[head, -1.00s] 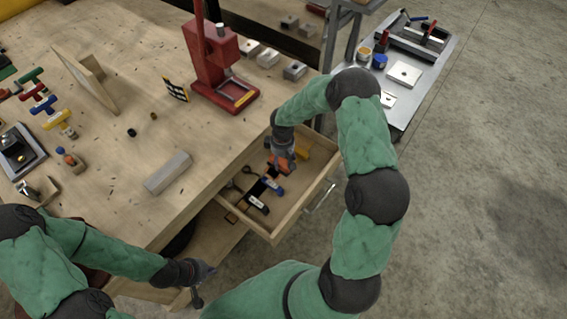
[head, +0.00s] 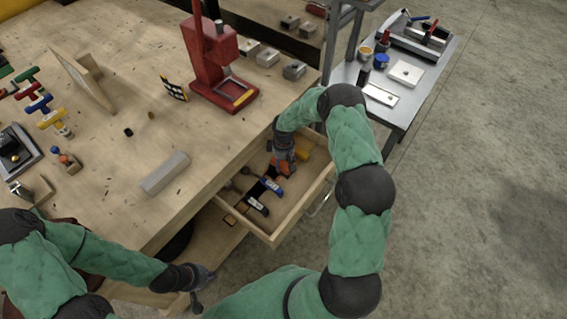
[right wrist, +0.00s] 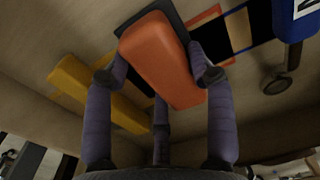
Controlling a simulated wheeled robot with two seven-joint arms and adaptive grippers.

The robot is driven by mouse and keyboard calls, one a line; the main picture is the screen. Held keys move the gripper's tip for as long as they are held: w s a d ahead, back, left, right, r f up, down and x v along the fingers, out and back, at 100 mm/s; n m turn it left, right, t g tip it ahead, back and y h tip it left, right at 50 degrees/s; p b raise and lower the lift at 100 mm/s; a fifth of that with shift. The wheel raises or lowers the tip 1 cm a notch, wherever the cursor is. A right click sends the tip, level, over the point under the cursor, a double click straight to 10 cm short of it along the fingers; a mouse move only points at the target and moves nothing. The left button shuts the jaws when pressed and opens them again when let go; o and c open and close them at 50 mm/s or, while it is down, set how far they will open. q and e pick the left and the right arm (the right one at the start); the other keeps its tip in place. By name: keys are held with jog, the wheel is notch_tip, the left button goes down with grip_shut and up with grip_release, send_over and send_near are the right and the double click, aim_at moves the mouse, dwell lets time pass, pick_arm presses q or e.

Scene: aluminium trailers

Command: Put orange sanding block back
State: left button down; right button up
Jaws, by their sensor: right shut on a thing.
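The orange sanding block (right wrist: 160,58) is between the fingers of my right gripper (right wrist: 160,80) in the right wrist view. The gripper is shut on it. In the head view my right gripper (head: 283,163) is inside the open wooden drawer (head: 274,239), and the orange block (head: 281,168) shows only in part at its fingertips. A dark shape lies behind the block's upper end in the wrist view; I cannot tell whether they touch. My left gripper (head: 200,290) is low at the bench's front edge, away from the drawer; its finger state is unclear.
A yellow block (right wrist: 95,92) lies beside the orange one in the drawer. A blue-handled tool (head: 271,187) and dark tools lie nearer the drawer front. A red press (head: 217,75) and a grey bar (head: 165,173) stand on the bench. A metal cart (head: 400,110) is behind.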

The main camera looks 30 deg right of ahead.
aim_at(284, 162)
jog(key=shift+f, duration=0.2)
jog(key=o, duration=1)
jog(key=shift+r, duration=0.1)
jog(key=r+p, duration=0.1)
jog(key=r, duration=0.5)
jog(key=r+p, duration=0.2)
jog(key=r, duration=0.3)
jog(key=shift+s+r, duration=0.2)
jog(key=shift+r, duration=0.2)
jog(key=shift+p, duration=0.3)
